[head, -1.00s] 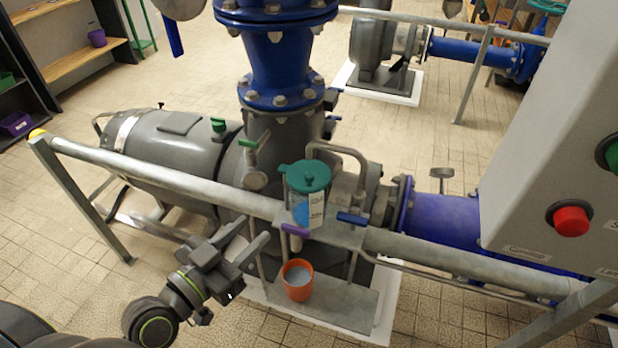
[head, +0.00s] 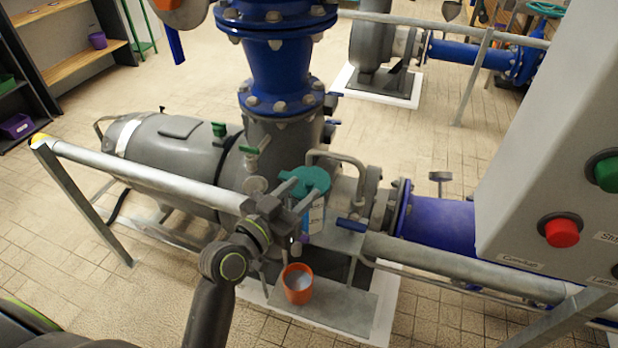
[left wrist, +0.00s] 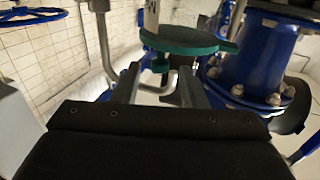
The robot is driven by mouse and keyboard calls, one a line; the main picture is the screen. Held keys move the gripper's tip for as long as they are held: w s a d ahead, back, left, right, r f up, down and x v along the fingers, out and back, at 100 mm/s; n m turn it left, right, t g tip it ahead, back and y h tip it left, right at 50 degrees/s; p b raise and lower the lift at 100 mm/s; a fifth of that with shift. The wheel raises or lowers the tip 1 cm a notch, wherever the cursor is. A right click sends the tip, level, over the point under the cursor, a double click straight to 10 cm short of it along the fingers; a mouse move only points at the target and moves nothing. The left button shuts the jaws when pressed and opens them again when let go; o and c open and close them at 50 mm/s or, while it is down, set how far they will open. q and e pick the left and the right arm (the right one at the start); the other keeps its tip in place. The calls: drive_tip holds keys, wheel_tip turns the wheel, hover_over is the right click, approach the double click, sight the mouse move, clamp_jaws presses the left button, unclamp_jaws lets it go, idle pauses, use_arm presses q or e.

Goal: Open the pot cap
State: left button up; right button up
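The pot (head: 316,217) is a clear container with a pale label, upright on a grey shelf by the pipe rail. Its round green cap (head: 313,180) sits on top and looks closed. My left gripper (head: 302,189) is at the pot's left side, close to the cap, and hides part of the pot. In the left wrist view, the cap (left wrist: 190,40) lies just beyond and above the fingertips. The two fingers of my left gripper (left wrist: 160,72) stand apart, with a small green part under the cap showing between them. I cannot tell whether they touch it. My right gripper is not in view.
An orange cup (head: 298,284) stands on a lower grey plate below the pot. A blue-handled valve (head: 351,224) is right of the pot. The grey rail (head: 150,175) runs across in front of the pump. A control box (head: 560,150) with buttons fills the right side.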

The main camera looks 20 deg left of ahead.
sight(306, 186)
use_arm(q)
drive_tip(key=shift+x, duration=1.75)
clamp_jaws()
